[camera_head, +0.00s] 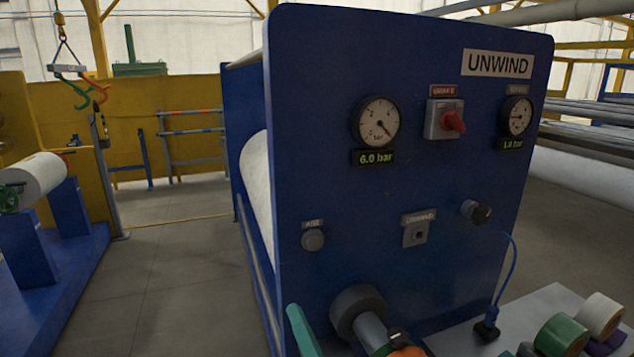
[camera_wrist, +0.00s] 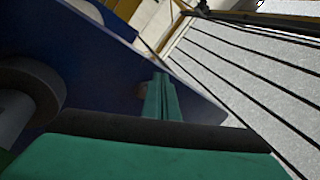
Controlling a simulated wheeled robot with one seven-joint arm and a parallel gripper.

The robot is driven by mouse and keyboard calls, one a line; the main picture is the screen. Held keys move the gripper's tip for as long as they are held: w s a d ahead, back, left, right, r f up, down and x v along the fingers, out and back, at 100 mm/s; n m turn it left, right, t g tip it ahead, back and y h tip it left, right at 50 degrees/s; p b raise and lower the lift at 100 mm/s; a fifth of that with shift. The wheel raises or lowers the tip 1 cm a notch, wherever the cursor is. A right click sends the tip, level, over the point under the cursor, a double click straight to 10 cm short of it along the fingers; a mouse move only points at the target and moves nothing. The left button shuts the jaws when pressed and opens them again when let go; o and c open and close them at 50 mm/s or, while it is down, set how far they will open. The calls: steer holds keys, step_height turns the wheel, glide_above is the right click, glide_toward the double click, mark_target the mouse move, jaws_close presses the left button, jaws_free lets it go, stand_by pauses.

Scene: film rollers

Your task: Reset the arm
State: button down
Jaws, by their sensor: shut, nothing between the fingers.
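My gripper (camera_wrist: 162,97) shows in the wrist camera view as two slim teal fingers side by side, closed together with nothing between them. They point up across the side of a dark blue panel (camera_wrist: 90,45), and I cannot tell whether they touch it. In the head camera view a teal piece (camera_head: 303,330) at the bottom edge looks like part of my arm; most of the arm is out of frame. The blue UNWIND machine (camera_head: 350,210) stands right ahead.
A dark round hub (camera_head: 357,308) sticks out low on the machine's panel. A grey shelf (camera_head: 550,301) at lower right holds tape rolls (camera_head: 600,315) and a cabled plug (camera_head: 487,330). A blue stand with a white roll (camera_head: 40,176) is at left. Floor (camera_head: 180,290) between is clear.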

steer(key=s+d+f+m+h, duration=0.1)
steer(key=s+f+h, duration=0.25)
steer(key=f, duration=0.45)
steer(key=s+f+m+g+h, duration=0.1)
steer(key=s+f+h, duration=0.2)
steer(key=s+f, duration=0.3)
steer(key=s+d+f+m+h, duration=0.1)
steer(key=s+f+h, duration=0.2)
steer(key=f, duration=0.6)
steer(key=s+f+n+g, duration=0.1)
steer(key=s+f+n, duration=0.1)
steer(key=s, duration=0.6)
steer(key=s+d+f+n+g, duration=0.1)
steer(key=s+f+n, duration=0.2)
steer(key=s, duration=0.5)
steer(key=s+f+n+g, duration=0.1)
steer(key=s+n, duration=0.3)
steer(key=s, duration=0.4)
steer(key=shift+d+f+n, duration=0.15)
steer(key=shift+f+n, duration=0.25)
steer(key=shift+f, duration=0.25)
